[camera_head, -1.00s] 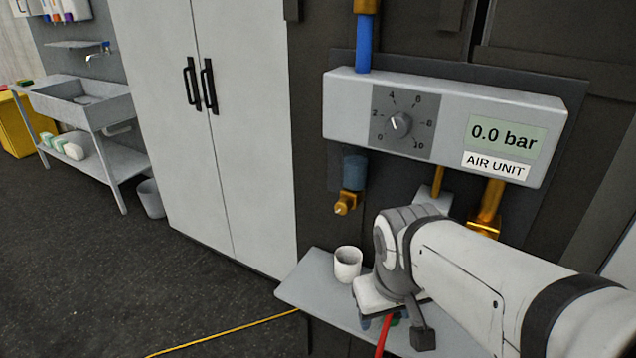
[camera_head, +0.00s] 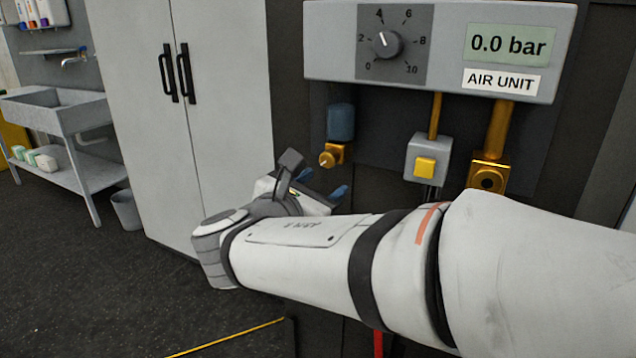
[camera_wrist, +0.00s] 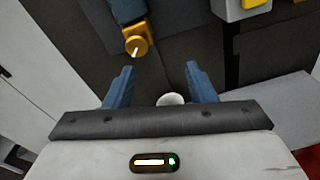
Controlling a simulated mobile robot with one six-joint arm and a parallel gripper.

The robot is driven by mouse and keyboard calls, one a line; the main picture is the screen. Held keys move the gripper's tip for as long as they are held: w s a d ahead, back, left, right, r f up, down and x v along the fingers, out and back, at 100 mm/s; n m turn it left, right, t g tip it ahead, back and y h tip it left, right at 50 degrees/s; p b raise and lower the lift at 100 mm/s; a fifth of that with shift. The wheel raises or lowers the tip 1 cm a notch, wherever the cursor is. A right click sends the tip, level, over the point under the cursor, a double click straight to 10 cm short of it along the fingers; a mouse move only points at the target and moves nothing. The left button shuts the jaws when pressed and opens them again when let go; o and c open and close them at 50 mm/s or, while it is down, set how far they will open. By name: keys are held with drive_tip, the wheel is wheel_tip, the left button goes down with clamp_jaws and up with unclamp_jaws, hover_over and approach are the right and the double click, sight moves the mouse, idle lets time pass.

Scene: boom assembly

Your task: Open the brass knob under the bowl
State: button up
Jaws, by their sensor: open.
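The brass knob (camera_head: 328,160) sits on a brass fitting under the dark blue bowl (camera_head: 341,122), below the air unit. In the wrist view the knob (camera_wrist: 136,46) shows a pale line on its face, and the bowl (camera_wrist: 126,9) is cut by the top edge. My gripper (camera_head: 322,184) is just below the knob in the head view. In the wrist view my gripper's (camera_wrist: 158,76) two blue fingers are apart with nothing between them. The knob lies ahead of the fingertips, above the left finger, and is not touched.
The air unit (camera_head: 440,86) reads 0.0 bar, its dial between 2 and 4. A grey box with a yellow button (camera_head: 425,168) and a brass outlet (camera_head: 488,179) hang right of the knob. A white cup (camera_wrist: 171,99) stands below my fingers. A cabinet (camera_head: 222,110) is left.

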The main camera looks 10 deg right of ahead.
sight(327, 161)
drive_tip(key=shift+n+t, duration=0.8)
drive_tip(key=shift+t, duration=0.1)
drive_tip(key=w, duration=0.2)
drive_tip(key=w+d+b, duration=0.1)
drive_tip(key=w, duration=0.1)
drive_tip(key=w+d+r, duration=0.1)
drive_tip(key=w, duration=0.2)
drive_tip(key=shift+d, duration=0.1)
drive_tip(key=c, duration=1)
drive_tip(key=shift+o, duration=0.2)
